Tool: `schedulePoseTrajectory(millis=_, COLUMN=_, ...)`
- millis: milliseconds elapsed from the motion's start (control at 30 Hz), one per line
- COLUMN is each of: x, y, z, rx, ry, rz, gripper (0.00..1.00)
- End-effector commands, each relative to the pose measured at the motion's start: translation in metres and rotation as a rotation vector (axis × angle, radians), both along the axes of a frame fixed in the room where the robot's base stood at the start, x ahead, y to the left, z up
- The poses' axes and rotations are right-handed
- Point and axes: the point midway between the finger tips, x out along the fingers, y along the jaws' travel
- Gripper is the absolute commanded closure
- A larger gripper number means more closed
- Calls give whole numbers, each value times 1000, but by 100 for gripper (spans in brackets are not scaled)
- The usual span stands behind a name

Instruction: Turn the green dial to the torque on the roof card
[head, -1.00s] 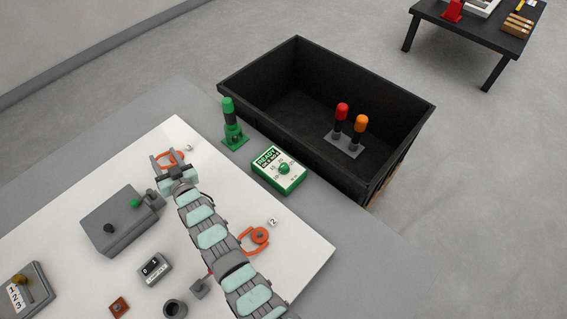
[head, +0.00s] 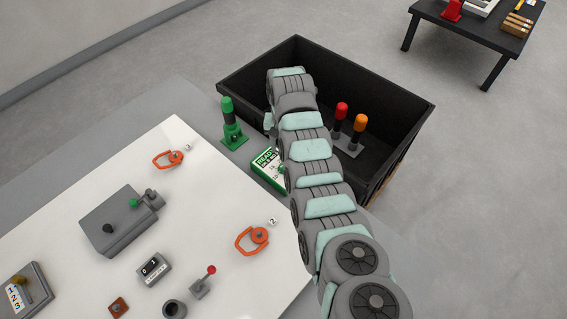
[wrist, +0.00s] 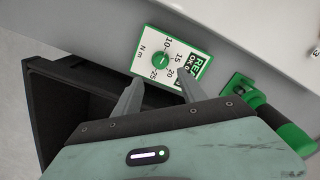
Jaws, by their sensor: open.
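The green dial (wrist: 160,61) sits on a white box with green edges (wrist: 143,43). In the wrist view its face shows 10, 15, 20, 25 and N m. The dial's exact setting is too small to read. In the head view the box (head: 266,172) is partly behind my arm. My gripper (wrist: 158,90) is open and empty, its fingers pointing toward the dial from the bin side. The dial appears between the finger lines, just beyond the tips; I see no contact. The fingers are hidden in the head view. I cannot make out a roof card.
A green lever post (head: 231,124) stands left of the box; it shows close by my gripper in the wrist view (wrist: 262,110). A black bin (head: 245,88) lies behind the box, with red and orange-topped levers (head: 348,128). The white panel (head: 205,215) carries orange rings and grey devices.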

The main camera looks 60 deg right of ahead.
Motion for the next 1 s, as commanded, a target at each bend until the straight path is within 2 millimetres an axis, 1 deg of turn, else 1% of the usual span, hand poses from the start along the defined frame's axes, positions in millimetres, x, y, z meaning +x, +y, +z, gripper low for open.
schedulePoseTrajectory(millis=33, x=-1, y=1, z=-11, rx=5, ry=3, rz=0, gripper=51)
schedulePoseTrajectory(millis=100, x=-1, y=2, z=-24, rx=4, ry=3, rz=1, gripper=51)
schedulePoseTrajectory(millis=167, x=-1, y=1, z=-34, rx=3, ry=2, rz=0, gripper=51)
schedulePoseTrajectory(millis=233, x=-2, y=2, z=-48, rx=4, ry=3, rz=-1, gripper=51)
schedulePoseTrajectory(millis=400, x=0, y=1, z=-70, rx=1, ry=1, rz=1, gripper=51)
schedulePoseTrajectory(millis=467, x=0, y=0, z=-75, rx=-2, ry=0, rz=1, gripper=51)
schedulePoseTrajectory(millis=533, x=0, y=0, z=-86, rx=-2, ry=0, rz=2, gripper=51)
schedulePoseTrajectory(millis=600, x=1, y=1, z=-93, rx=-1, ry=1, rz=3, gripper=51)
schedulePoseTrajectory(millis=700, x=1, y=1, z=-98, rx=-2, ry=-2, rz=3, gripper=51)
schedulePoseTrajectory(millis=1000, x=1, y=1, z=-98, rx=-3, ry=-2, rz=2, gripper=51)
